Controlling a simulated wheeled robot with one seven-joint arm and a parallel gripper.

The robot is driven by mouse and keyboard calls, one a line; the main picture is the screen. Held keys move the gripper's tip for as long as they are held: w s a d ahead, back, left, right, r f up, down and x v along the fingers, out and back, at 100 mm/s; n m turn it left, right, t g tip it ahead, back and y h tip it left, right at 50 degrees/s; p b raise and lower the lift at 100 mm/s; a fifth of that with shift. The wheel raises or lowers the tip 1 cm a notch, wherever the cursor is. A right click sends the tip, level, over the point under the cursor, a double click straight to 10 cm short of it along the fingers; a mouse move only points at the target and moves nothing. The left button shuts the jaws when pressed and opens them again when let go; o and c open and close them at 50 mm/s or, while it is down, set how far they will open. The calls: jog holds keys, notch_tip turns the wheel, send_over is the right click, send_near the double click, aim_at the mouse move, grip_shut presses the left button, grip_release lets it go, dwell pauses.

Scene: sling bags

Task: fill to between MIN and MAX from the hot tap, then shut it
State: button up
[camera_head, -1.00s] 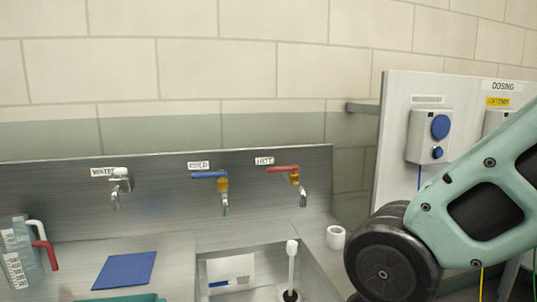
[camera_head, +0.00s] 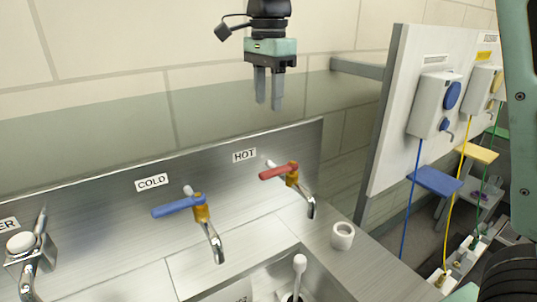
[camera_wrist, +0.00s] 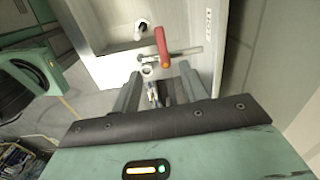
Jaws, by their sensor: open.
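The hot tap (camera_head: 293,178) is on the steel back panel, below a HOT label (camera_head: 244,156). Its red lever (camera_head: 275,171) points left in the head view, and no water shows at its spout. The lever also shows in the wrist view (camera_wrist: 161,47), beyond the fingertips. My gripper (camera_head: 269,104) is open and empty, fingers down, and appears above the tap in the head view. It does not touch the lever. The fingers also show in the wrist view (camera_wrist: 158,84). The steel sink basin (camera_head: 325,283) is partly cut off; a white-topped rod (camera_head: 299,265) stands in it.
The cold tap (camera_head: 201,210) with its blue lever is left of the hot tap. Another tap (camera_head: 28,260) is at far left. A white ring-shaped cup (camera_head: 342,235) stands on the counter right of the basin. A dosing panel (camera_head: 394,120) stands at the right.

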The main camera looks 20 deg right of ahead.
aim_at(270, 172)
notch_tip(270, 172, down, 17)
jog(key=shift+d+f+p, duration=0.1)
jog(key=shift+d+p, duration=0.05)
jog(key=shift+p, duration=1.1)
grip_shut()
